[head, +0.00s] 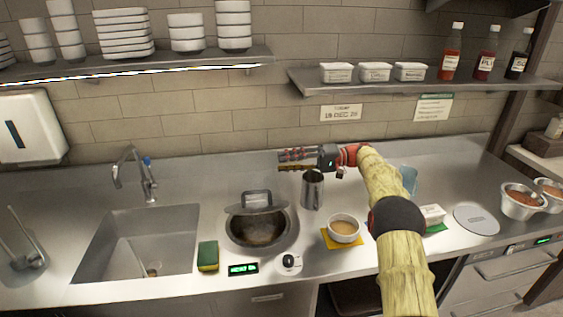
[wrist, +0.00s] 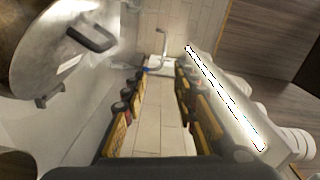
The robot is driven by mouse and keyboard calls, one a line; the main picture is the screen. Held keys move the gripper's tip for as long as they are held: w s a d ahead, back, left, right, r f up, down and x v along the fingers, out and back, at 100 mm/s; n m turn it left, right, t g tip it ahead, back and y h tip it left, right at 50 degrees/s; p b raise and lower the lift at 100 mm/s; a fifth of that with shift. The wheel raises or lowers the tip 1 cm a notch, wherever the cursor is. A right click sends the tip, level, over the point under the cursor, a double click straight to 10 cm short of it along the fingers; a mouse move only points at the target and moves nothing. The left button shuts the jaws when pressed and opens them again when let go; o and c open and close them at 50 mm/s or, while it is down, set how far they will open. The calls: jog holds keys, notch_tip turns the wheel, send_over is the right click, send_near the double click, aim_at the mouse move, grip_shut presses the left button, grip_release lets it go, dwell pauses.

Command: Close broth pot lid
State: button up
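The broth pot (head: 262,243) is set into the counter, and brown broth shows inside it. Its metal lid (head: 240,211) with a dark handle (head: 257,197) is raised and tilted over the back part of the pot, so the front of the opening is uncovered. In the wrist view the lid (wrist: 50,70) and its handle (wrist: 90,36) fill the upper left. My gripper (head: 283,161) is above and behind the pot, to the upper right of the lid, pointing left. In the wrist view my gripper (wrist: 160,92) has its fingers apart with nothing between them. It does not touch the lid.
A metal pitcher (head: 312,192) stands just below my gripper, right of the pot. A sponge (head: 208,256), a small round device (head: 289,262) and a bowl of sauce (head: 343,229) are near the pot. A sink (head: 140,240) lies left. A shelf (head: 150,62) is above.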

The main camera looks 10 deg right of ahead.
jog(key=shift+d, duration=0.4)
jog(key=shift+p, duration=0.3)
